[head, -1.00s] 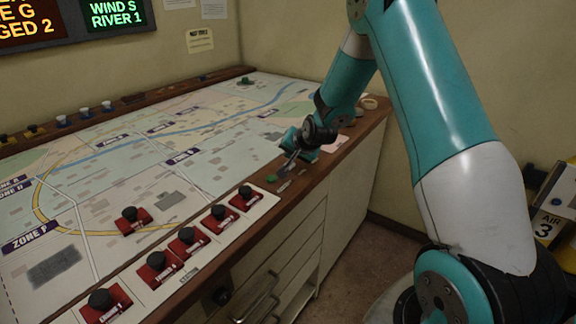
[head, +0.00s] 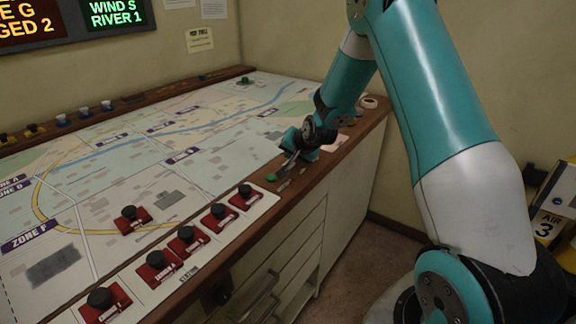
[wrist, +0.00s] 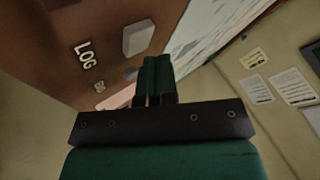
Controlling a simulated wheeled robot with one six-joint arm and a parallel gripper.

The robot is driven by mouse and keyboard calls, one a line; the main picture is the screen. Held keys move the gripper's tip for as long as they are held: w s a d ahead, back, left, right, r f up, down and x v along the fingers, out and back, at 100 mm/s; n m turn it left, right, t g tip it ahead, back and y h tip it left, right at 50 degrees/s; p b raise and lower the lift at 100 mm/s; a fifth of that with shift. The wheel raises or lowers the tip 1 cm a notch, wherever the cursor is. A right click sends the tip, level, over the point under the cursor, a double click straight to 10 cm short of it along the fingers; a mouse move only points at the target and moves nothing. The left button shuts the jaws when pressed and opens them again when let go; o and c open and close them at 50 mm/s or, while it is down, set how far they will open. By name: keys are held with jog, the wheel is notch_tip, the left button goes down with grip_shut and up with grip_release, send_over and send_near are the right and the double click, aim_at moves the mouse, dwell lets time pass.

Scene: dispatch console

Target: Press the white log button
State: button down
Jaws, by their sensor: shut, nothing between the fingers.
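The white log button (wrist: 138,37) is a pale raised block on the brown wooden rim in the wrist view. The white word LOG (wrist: 85,54) is printed beside it. My gripper (wrist: 154,66) is shut and empty, its dark green fingers together just below the button in that view. In the head view my gripper (head: 286,166) is low over the console's front wooden rim. I cannot make out the log button there.
A green button (head: 272,177) sits on the rim close to my gripper. Several red blocks with black knobs (head: 187,239) stand on a white strip to the left, with one more on the map (head: 110,170). Notes (wrist: 258,89) hang on the wall.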

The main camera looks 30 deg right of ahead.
jog(key=shift+f+b, duration=0.4)
jog(key=shift+f, duration=0.2)
dwell(0.6)
jog(key=shift+r, duration=0.1)
jog(key=shift+r+p, duration=0.55)
jog(key=shift+r, duration=0.15)
jog(key=shift+r, duration=0.1)
jog(key=shift+r+p, duration=1.75)
jog(key=shift+r, duration=0.65)
notch_tip(320, 180, up, 8)
jog(key=p, duration=0.5)
